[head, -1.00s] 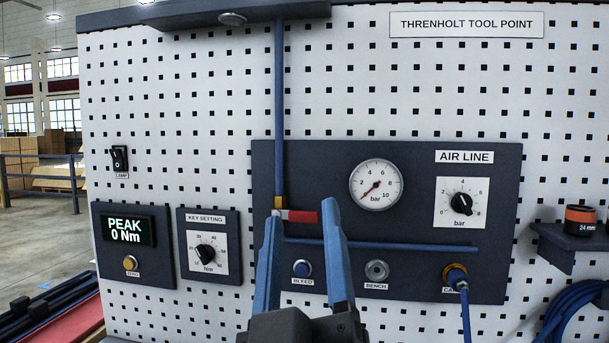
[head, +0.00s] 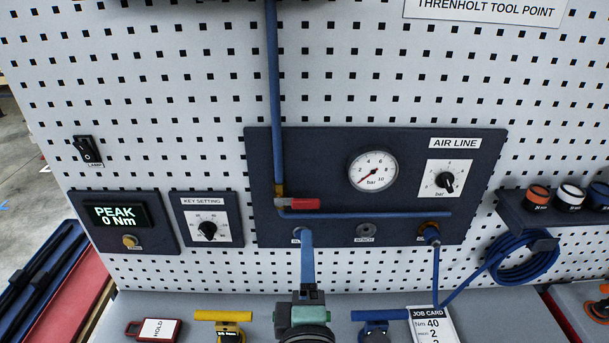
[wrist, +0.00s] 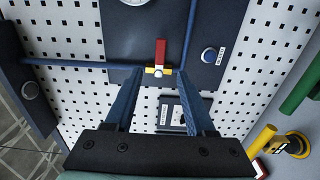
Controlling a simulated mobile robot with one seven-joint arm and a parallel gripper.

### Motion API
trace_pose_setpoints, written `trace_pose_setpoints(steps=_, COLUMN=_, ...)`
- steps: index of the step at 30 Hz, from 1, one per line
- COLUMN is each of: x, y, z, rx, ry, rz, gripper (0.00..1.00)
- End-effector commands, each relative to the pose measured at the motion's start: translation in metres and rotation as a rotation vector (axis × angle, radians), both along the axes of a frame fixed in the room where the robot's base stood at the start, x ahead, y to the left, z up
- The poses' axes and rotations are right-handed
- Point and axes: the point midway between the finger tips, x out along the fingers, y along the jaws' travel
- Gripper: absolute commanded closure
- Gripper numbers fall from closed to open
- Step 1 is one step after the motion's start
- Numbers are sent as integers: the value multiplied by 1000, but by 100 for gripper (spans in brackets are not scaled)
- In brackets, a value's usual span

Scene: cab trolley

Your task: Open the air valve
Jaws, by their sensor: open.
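The air valve is a small brass body (head: 281,191) on the blue pipe, with a red lever (head: 305,204). The lever points right, crosswise to the vertical pipe. In the wrist view the red lever (wrist: 161,53) points up from the brass body (wrist: 150,71). My gripper (head: 306,236) is below the lever in the head view, its fingers lined up so one hides the other. In the wrist view my gripper (wrist: 160,73) is open and empty, its fingertips on either side of the valve in the picture. I cannot tell the remaining distance to the panel.
The pressure gauge (head: 373,170) has its needle near zero. A regulator knob (head: 446,180) and a blue hose (head: 436,275) are to the right. A horizontal pipe (head: 380,215) runs just below the lever. The bench below holds a job card (head: 432,325) and coloured tools.

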Motion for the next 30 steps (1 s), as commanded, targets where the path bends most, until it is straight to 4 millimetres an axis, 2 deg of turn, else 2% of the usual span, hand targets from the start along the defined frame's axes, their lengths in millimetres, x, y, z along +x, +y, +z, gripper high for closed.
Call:
trace_pose_setpoints(steps=5, x=9, y=0, z=0, rx=-14, ry=5, rz=-1, gripper=45)
trace_pose_setpoints(steps=21, x=92, y=0, z=2, rx=-12, ry=4, rz=0, gripper=45)
trace_pose_setpoints(steps=30, x=123, y=0, z=0, rx=-11, ry=4, rz=0, gripper=45)
